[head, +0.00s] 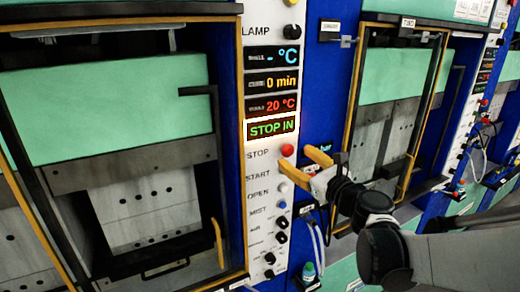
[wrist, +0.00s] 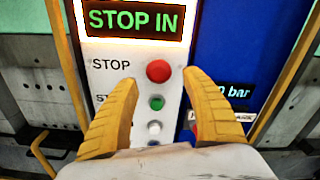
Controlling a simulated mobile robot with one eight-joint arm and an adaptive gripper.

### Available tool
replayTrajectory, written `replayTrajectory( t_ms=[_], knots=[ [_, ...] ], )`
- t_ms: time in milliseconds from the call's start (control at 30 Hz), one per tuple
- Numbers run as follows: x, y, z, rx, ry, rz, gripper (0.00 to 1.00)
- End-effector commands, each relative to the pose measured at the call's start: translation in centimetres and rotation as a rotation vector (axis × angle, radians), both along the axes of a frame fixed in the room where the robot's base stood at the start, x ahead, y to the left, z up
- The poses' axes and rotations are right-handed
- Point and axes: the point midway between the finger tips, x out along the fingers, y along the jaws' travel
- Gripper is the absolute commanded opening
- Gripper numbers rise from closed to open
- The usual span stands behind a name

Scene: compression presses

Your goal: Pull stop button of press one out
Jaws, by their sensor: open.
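The red stop button (head: 287,150) of the press sits on the white control panel (head: 262,205), beside the word STOP. In the wrist view the stop button (wrist: 158,71) is round and lies between and a little beyond my fingertips. The display (head: 271,127) above it reads STOP IN in green. My gripper (head: 300,163) has yellow fingers, which are open with nothing between them. In the wrist view my gripper (wrist: 160,76) has one finger on each side of the button, with clear gaps. How far the tips are from the panel is hard to tell.
Below the stop button are a green button (wrist: 156,103), a white button (wrist: 154,127) and several black knobs. The left press's yellow-edged door frame (head: 239,130) borders the panel. A second press (head: 390,125) stands to the right, past a blue wall.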

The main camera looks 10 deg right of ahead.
Motion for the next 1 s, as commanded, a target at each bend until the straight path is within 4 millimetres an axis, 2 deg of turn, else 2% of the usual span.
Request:
replayTrajectory(
  t_ms=[100,200,567,600,767,800,1000],
  knots=[
    [1.9,0.7,0.1,-0.001,0.000,0.002,0.56],
    [2.9,1.0,0.1,-0.001,0.000,0.002,0.56],
    [3.6,1.2,0.0,-0.002,0.000,0.001,0.56],
    [3.6,1.2,0.0,-0.002,0.000,0.001,0.52],
    [3.6,1.2,0.0,-0.002,0.000,0.001,0.03],
    [3.6,1.2,0.0,-0.002,0.000,0.001,0.00],
    [3.5,1.2,0.0,-0.002,0.000,0.001,0.00]
  ],
)
